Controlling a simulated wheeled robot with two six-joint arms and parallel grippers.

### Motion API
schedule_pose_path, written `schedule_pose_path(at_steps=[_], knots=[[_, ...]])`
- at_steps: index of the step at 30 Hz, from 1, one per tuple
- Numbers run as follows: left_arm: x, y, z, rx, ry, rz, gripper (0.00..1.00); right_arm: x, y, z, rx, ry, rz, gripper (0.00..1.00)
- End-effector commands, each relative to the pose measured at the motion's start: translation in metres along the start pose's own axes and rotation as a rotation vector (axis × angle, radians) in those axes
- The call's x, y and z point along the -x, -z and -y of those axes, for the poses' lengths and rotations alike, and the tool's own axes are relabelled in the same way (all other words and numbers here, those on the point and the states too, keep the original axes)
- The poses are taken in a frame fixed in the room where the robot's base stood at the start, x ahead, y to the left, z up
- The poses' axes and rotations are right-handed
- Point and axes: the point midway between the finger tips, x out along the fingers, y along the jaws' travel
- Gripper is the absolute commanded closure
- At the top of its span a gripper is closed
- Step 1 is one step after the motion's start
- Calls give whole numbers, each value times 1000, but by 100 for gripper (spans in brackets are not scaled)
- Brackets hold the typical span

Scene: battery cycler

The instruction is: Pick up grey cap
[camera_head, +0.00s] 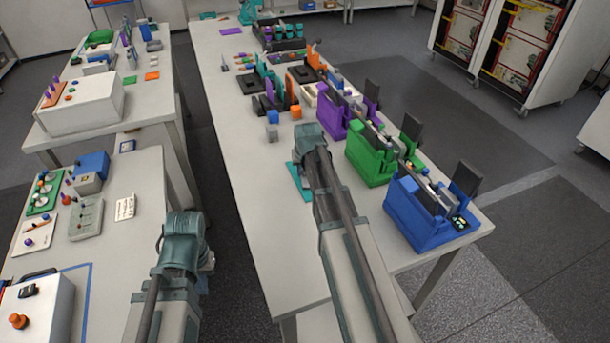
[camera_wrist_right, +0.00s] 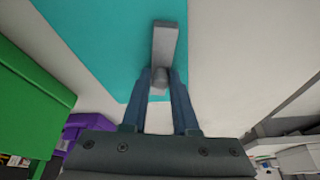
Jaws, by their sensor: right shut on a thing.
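A grey piece that looks like the grey cap (camera_wrist_right: 165,45), a bar with a short round stub, is between the fingers of my right gripper (camera_wrist_right: 160,80) in the right wrist view. The gripper is shut on it, over a teal mat (camera_wrist_right: 90,35). Whether the piece touches the mat is unclear. In the head view my right wrist stands over the teal mat (camera_head: 303,192), and its fingertips and the piece are hidden. My left gripper (camera_head: 204,262) hangs at the lower left, between the tables, with its fingers mostly hidden behind the wrist.
Blue (camera_head: 420,222), green (camera_head: 370,165) and purple (camera_head: 335,120) holders line the right table edge. Small grey (camera_head: 272,133), blue (camera_head: 272,117) and orange (camera_head: 296,112) blocks stand behind my right wrist. The long table (camera_head: 245,170) is clear left of the mat.

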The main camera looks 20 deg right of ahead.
Motion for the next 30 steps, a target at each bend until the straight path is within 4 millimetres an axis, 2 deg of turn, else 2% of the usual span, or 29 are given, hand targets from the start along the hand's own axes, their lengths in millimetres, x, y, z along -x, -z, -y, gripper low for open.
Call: schedule_pose_path(at_steps=[11,17,27,30], knots=[[10,-1,1,0,0,0,100,9,4,0,0,0,0,100],[33,-2,3,0,0,0,100,30,12,0,0,0,0,100],[86,-5,8,0,0,0,100,80,33,0,0,0,0,100],[96,-6,9,-1,0,0,100,89,37,0,0,0,0,100]])
